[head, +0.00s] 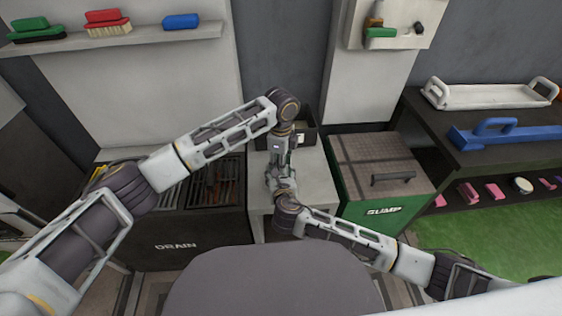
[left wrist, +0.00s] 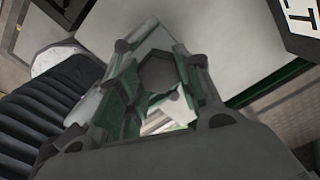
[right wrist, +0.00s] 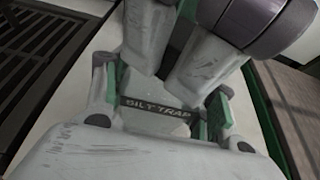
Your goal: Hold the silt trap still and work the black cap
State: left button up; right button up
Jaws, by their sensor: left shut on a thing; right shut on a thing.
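The silt trap (right wrist: 155,106) shows in the right wrist view as a body with a dark band lettered "SILT TRAP". My right gripper (right wrist: 160,112) is shut on it, with green-padded fingers on both sides. A dark six-sided piece, seemingly the black cap (left wrist: 158,74), shows between the fingers of my left gripper (left wrist: 158,85), which is shut on it. In the head view my left gripper (head: 279,165) points down just above my right gripper (head: 281,186). The two hands hide most of the trap and cap there. I cannot tell how far the cap is turned.
A pale stand (head: 318,190) lies under the hands, with a black labelled box (head: 306,134) at its back. The drain grate unit (head: 190,225) is left, the green sump box (head: 385,208) right. Brushes lie on the wall shelf (head: 150,37).

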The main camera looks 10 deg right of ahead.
pick_arm(q)
jog(key=shift+r+m, duration=0.15)
jog(key=shift+m, duration=0.25)
jog(key=shift+m, duration=3)
jog(key=o, duration=1.1)
jog(key=shift+s, duration=0.1)
jog(key=shift+c, duration=0.2)
jog(key=shift+o, duration=0.3)
jog(key=shift+o, duration=0.5)
jog(key=shift+a, duration=0.1)
jog(key=shift+r, duration=1.9)
